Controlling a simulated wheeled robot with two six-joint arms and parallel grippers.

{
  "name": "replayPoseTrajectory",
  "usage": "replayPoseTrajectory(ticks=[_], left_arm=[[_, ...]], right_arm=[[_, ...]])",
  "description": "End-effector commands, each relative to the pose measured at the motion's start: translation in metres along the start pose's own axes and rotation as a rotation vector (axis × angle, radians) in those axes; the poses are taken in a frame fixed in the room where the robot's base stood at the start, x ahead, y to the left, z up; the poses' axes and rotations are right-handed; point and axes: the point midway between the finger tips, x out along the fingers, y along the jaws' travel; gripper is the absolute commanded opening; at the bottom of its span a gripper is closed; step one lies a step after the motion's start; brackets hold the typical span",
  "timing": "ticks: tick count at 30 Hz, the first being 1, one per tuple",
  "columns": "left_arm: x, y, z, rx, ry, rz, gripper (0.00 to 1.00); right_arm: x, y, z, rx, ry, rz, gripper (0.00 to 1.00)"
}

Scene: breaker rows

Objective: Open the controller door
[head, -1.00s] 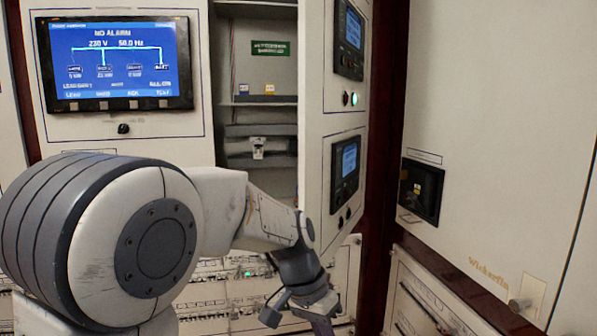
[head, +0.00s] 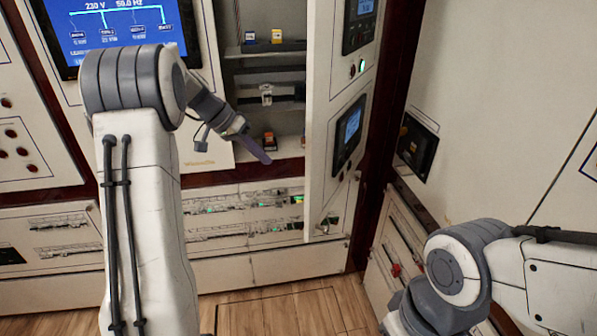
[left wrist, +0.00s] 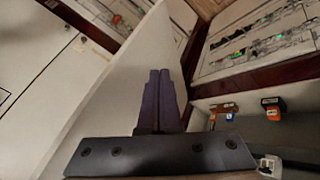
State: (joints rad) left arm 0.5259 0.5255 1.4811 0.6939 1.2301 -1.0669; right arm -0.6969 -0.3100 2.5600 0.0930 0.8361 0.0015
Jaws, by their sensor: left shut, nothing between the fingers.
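The controller door (head: 323,160) is a tall pale panel with two small screens on its outer face. It stands swung out from the cabinet, and the interior shows to its left. My left gripper (head: 258,152) is in front of that open interior, left of the door's free edge. Its dark fingers are shut and empty. In the left wrist view the fingers (left wrist: 160,95) lie close beside the pale inner face of the door (left wrist: 118,95); whether they touch it I cannot tell. My right arm shows at the lower right, but its gripper is out of view.
Inside the cabinet are an orange-topped device (head: 270,140) and a rail-mounted part (head: 267,95). A large screen (head: 110,25) is at upper left. A side wall with a black handle unit (head: 417,145) stands right of the door. Wooden floor (head: 290,310) is clear below.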

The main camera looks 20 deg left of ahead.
Motion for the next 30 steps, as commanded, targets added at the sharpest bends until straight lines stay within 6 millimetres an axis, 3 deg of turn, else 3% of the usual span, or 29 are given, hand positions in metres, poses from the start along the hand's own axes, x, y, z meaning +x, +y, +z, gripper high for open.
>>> replayPoseTrajectory(ticks=[5, 15, 21, 30], left_arm=[[0.026, 0.002, 0.000, -0.002, -0.005, 0.005, 0.00], [0.097, 0.003, 0.001, -0.002, -0.007, 0.004, 0.00], [0.109, 0.029, 0.000, 0.000, -0.004, 0.001, 0.00], [0.116, 0.036, 0.001, -0.001, -0.003, 0.000, 0.00]], right_arm=[[-0.009, -0.001, 0.000, 0.000, 0.000, 0.000, 0.50], [-0.035, -0.003, -0.002, 0.002, 0.000, 0.000, 0.50], [-0.051, -0.004, -0.003, -0.001, 0.000, 0.000, 0.50], [-0.054, -0.004, -0.003, -0.003, 0.000, 0.000, 0.50]])
